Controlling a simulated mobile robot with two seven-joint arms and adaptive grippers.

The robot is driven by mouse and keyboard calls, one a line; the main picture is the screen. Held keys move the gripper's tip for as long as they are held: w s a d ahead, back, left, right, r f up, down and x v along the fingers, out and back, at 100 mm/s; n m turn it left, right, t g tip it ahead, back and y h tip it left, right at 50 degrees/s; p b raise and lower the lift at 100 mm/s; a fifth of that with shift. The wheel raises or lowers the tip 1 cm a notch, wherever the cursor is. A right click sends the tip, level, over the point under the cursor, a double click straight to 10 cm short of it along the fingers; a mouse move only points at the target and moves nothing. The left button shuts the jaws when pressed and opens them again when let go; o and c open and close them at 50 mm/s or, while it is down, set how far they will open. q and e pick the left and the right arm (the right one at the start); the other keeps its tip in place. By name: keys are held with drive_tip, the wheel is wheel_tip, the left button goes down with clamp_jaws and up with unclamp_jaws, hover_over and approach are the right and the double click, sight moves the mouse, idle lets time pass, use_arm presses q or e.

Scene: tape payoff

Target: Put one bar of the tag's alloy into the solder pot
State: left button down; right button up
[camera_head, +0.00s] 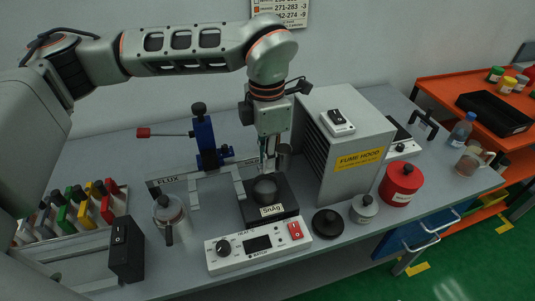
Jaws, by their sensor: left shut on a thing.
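The solder pot (264,188) is a small grey round vessel on a dark square base, with a tag (272,211) reading "SnAg" on its front. My left gripper (268,166) points straight down just above the pot. It is shut on a slim grey piece, probably a bar; the fingers hide most of it, and I cannot tell whether its lower end is inside the pot. Several pieces with red, yellow, green and dark ends stand in a rack (62,248) at the far left. My right gripper is not in view.
A heater controller (258,246) sits in front of the pot. A grey fume hood (344,150) stands close on its right, and a blue clamp stand (205,143) behind left.

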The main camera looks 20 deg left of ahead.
use_arm(q)
wheel_tip(320, 180, down, 3)
drive_tip(key=shift+f+b, duration=0.2)
drive_tip(key=shift+b, duration=0.65)
drive_tip(key=shift+w+f+b, duration=0.1)
drive_tip(key=shift+f+b, duration=0.35)
drive_tip(key=shift+f, duration=0.55)
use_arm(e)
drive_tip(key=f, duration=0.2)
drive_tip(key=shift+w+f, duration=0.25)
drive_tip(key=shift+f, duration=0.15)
use_arm(q)
drive_tip(key=c, duration=2)
unclamp_jaws()
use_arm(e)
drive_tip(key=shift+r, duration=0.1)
use_arm(q)
drive_tip(key=shift+r, duration=0.1)
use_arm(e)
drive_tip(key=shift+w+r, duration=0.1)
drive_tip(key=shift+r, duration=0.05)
